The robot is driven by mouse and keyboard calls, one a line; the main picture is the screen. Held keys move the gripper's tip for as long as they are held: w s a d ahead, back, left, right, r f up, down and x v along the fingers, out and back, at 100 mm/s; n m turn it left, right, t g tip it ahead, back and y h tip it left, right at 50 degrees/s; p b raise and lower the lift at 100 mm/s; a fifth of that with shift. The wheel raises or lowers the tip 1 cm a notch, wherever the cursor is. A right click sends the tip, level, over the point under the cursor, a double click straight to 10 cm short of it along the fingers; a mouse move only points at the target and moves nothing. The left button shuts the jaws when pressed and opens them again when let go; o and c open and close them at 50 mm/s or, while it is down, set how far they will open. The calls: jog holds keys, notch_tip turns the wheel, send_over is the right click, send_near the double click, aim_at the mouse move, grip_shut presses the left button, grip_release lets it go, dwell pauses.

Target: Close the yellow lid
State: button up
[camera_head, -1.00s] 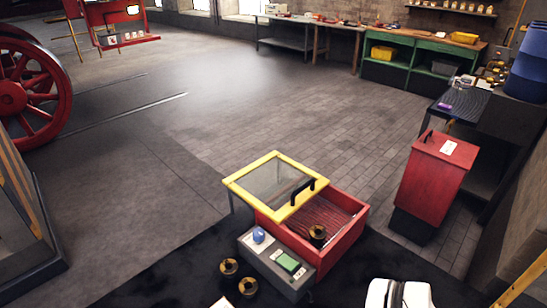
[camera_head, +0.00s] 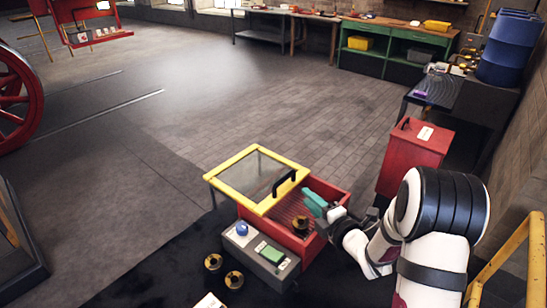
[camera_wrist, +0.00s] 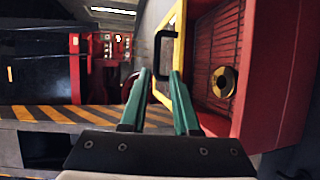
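The yellow lid (camera_head: 250,177) is a glazed yellow frame with a black handle (camera_head: 284,183). It covers the left part of the red box (camera_head: 312,248) and overhangs its left side, leaving the right part open. A brass piece (camera_head: 300,226) sits inside the box. My gripper (camera_head: 316,203) has teal fingers and is over the open right part, to the right of the handle. In the wrist view my gripper (camera_wrist: 160,76) is open and empty. The handle (camera_wrist: 160,55) shows beyond the fingertips, not visibly gripped. The lid's yellow edge (camera_wrist: 182,35) runs beside the right finger.
A grey control box (camera_head: 262,252) with a blue knob and green panel is at the box's front. Brass pieces (camera_head: 213,262) (camera_head: 234,279) lie on the dark surface to the left. A red cabinet (camera_head: 412,155) stands right. A yellow rail (camera_head: 505,258) is at lower right.

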jog(key=shift+w+a+f+n+y, duration=0.1)
jog(key=shift+a+n+y, duration=0.2)
jog(key=shift+n, duration=0.1)
send_near(279, 173)
jog(key=w+a, duration=0.1)
jog(key=w+a+r, duration=0.1)
jog(key=w, duration=0.1)
jog(key=w+a, duration=0.1)
jog(key=a, duration=0.1)
jog(key=shift+w+a+r, duration=0.1)
jog(key=shift+w+r, duration=0.15)
jog(key=shift+r, duration=0.15)
grip_shut()
dwell(0.7)
